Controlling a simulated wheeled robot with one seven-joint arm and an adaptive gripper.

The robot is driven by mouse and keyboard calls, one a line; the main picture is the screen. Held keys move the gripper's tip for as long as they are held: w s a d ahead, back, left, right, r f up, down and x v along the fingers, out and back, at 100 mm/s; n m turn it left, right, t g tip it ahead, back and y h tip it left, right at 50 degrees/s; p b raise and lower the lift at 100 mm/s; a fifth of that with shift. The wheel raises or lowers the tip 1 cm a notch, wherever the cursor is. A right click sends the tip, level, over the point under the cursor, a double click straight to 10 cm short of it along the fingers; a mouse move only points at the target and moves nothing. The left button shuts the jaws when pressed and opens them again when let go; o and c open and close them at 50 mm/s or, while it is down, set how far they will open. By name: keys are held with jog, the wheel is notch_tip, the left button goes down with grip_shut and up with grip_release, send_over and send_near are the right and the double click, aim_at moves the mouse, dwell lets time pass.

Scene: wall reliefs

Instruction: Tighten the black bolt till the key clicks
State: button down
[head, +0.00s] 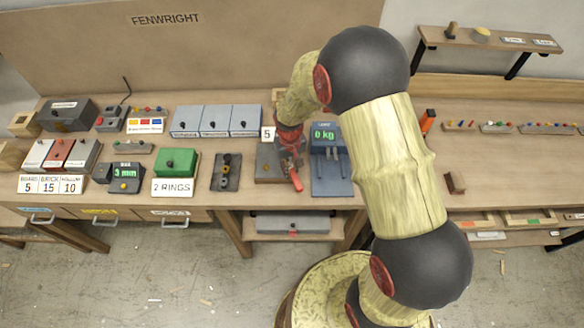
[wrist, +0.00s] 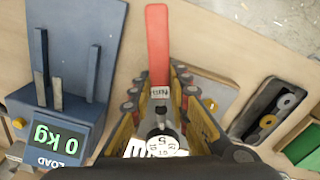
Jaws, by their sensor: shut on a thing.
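My gripper (head: 289,140) is over the middle of the bench and points down. In the wrist view its fingers (wrist: 160,90) are shut on the key (wrist: 157,45), which has a red handle, a small printed label and a round white dial with numbers. In the head view the red key (head: 294,176) shows at the gripper, over the right part of a grey plate on a wooden block (head: 266,166).
A blue load stand (head: 331,176) reading 0 kg is close to the right of the key; it also shows in the wrist view (wrist: 62,110). A dark plate with rings (head: 226,172) and a green box (head: 177,162) are to the left.

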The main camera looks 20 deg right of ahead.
jog(key=shift+w+a+m, duration=0.2)
jog(key=shift+a+m, duration=1.1)
jog(key=shift+m, duration=0.2)
dwell(2.2)
jog(key=shift+d, duration=0.1)
jog(key=shift+s+d+n, duration=0.15)
jog(key=shift+d+n, duration=0.45)
jog(key=shift+n, duration=0.2)
jog(key=shift+r, duration=0.15)
jog(key=shift+r+p, duration=1.55)
jog(key=shift+r, duration=0.85)
jog(key=shift+f, duration=0.1)
